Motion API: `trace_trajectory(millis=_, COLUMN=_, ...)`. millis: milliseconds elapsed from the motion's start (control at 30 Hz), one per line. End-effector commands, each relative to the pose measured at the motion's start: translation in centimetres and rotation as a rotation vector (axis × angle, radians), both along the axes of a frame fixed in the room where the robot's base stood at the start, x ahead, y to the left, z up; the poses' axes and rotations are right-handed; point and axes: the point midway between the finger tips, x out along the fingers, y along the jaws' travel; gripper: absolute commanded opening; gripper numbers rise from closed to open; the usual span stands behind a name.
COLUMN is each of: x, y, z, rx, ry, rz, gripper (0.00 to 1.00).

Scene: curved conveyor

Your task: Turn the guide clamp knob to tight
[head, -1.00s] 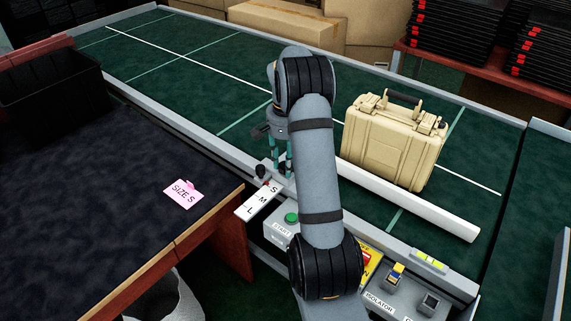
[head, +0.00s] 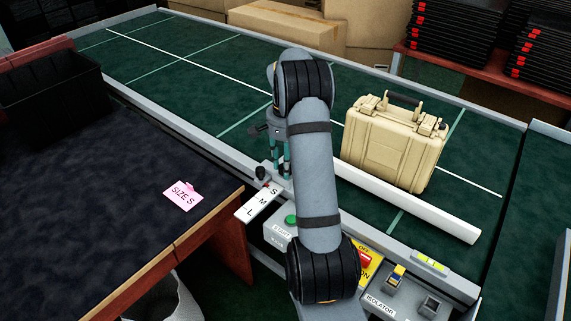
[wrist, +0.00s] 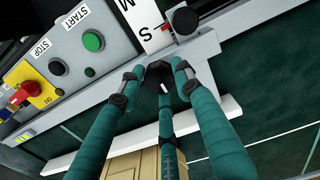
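A round black knob (head: 261,172) stands beside the S end of the white S-M-L scale (head: 258,205); the wrist view shows this knob (wrist: 186,21) beyond my fingers. A second dark, lobed piece (wrist: 158,72) lies between my fingertips in the wrist view; it looks like a clamp knob, but its setting cannot be read. My gripper (head: 281,172) points down over the near rail, just right of the round knob. Its teal fingers (wrist: 158,82) are spread around the dark piece, with no clear grip on it. My arm hides part of this area in the head view.
The white guide bar (head: 420,208) runs along the belt, with a tan case (head: 390,150) behind it. The control box carries a green start button (head: 291,219) and a red isolator switch (head: 365,259). A dark table (head: 110,200) with a pink SIZE S note (head: 183,195) is left.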

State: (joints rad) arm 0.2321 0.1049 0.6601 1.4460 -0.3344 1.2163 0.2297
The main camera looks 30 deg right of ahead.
Motion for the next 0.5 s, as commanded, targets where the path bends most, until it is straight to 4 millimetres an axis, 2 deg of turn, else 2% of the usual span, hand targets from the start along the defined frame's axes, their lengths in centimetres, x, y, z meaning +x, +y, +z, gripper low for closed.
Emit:
trace_trajectory(millis=233, x=0.00, y=-0.01, z=0.00, rx=0.000, ry=0.000, rz=0.001, gripper=0.50)
trace_trajectory(millis=500, x=-0.01, y=-0.01, z=0.02, rx=-0.001, ry=0.001, rz=0.002, gripper=0.50)
